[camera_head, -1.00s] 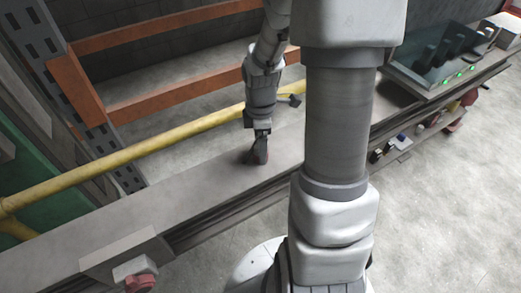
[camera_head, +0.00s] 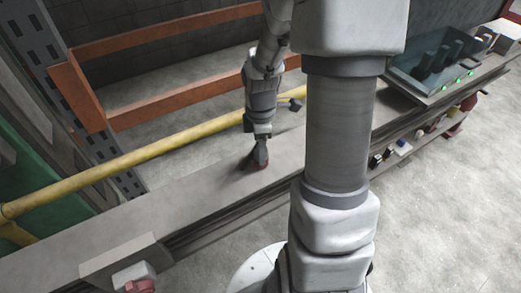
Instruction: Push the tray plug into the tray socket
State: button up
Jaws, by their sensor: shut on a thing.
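My gripper (camera_head: 257,151) points down over the grey bench top, near the middle of the picture. It is shut on a small dark thing with a reddish edge (camera_head: 256,167), right at or just above the bench surface. This thing is too small and shaded to tell whether it is the tray plug or whether it touches the bench. I cannot pick out the tray socket for certain.
The grey bench (camera_head: 195,193) runs diagonally. A yellow pipe (camera_head: 130,164) and orange rail (camera_head: 180,103) lie behind it. Small fittings (camera_head: 403,145) line its front side at right. A glass-sided case (camera_head: 432,65) stands at far right. A white box (camera_head: 133,273) sits at lower left.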

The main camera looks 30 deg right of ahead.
jog(key=r, duration=0.1)
jog(key=r+p, duration=0.1)
jog(key=r, duration=0.2)
jog(key=shift+s+d+r+p, duration=0.15)
jog(key=shift+d+p, duration=0.2)
jog(key=s+d+r+p, duration=0.3)
jog(key=s+d+r, duration=0.3)
jog(key=d, duration=0.3)
jog(key=shift+s, duration=0.25)
jog(key=shift+a, duration=0.1)
jog(key=w+a+r+m+p, duration=0.4)
jog(key=w+a+m+p, duration=0.2)
jog(key=a, duration=0.4)
jog(key=w+a+r+m+p, duration=0.5)
jog(key=w+a+m+p, duration=0.1)
jog(key=a, duration=0.4)
jog(key=shift+w+m, duration=0.9)
jog(key=shift+s+a, duration=0.15)
jog(key=shift+a, duration=0.1)
